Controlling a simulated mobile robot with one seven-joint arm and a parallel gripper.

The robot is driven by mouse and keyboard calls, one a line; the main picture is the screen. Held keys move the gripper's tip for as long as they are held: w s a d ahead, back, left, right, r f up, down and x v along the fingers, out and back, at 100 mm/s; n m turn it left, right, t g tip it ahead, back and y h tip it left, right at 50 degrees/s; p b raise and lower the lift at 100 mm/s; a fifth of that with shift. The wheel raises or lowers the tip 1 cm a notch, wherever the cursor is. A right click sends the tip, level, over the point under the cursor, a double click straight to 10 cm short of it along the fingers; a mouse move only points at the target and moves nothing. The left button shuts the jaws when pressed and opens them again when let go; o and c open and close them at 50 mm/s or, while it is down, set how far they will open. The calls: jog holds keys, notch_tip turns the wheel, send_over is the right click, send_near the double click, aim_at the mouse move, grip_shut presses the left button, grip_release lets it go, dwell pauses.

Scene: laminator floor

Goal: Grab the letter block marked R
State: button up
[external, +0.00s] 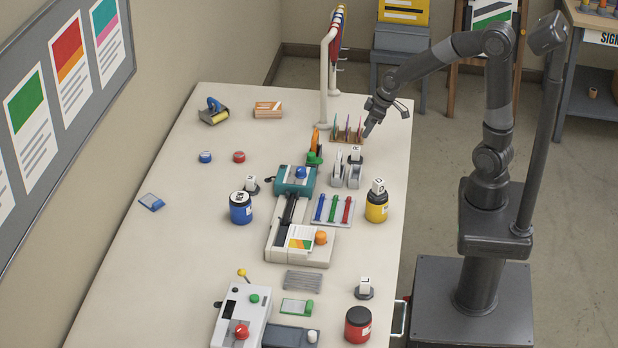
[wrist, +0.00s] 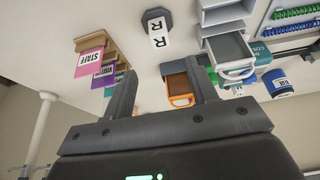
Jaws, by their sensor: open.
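The letter block marked R (wrist: 160,35) is white with black letters and sits on a dark stand. In the wrist view it is at the top middle, beyond my fingertips. In the external view the block (external: 355,151) is near the table's right side, by the grey tray-like holders. My gripper (external: 369,129) is above the table's right edge, a little up and right of the block, and apart from it. In the wrist view my gripper (wrist: 162,68) is open, with nothing between its fingers. Other white letter blocks are a block marked L (external: 365,282) and a block marked D (external: 378,186).
A rack of coloured badge cards (wrist: 90,62) stands to the left of my fingers in the wrist view. Grey holders (external: 345,173) stand just in front of the R block. A white post (external: 325,75) with hanging lanyards rises behind. The table's left side is mostly clear.

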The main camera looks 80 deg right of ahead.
aim_at(356, 148)
jog(key=x, duration=0.5)
jog(key=shift+w+f, duration=0.15)
jog(key=shift+f, duration=0.2)
jog(key=shift+x, duration=2.6)
grip_shut()
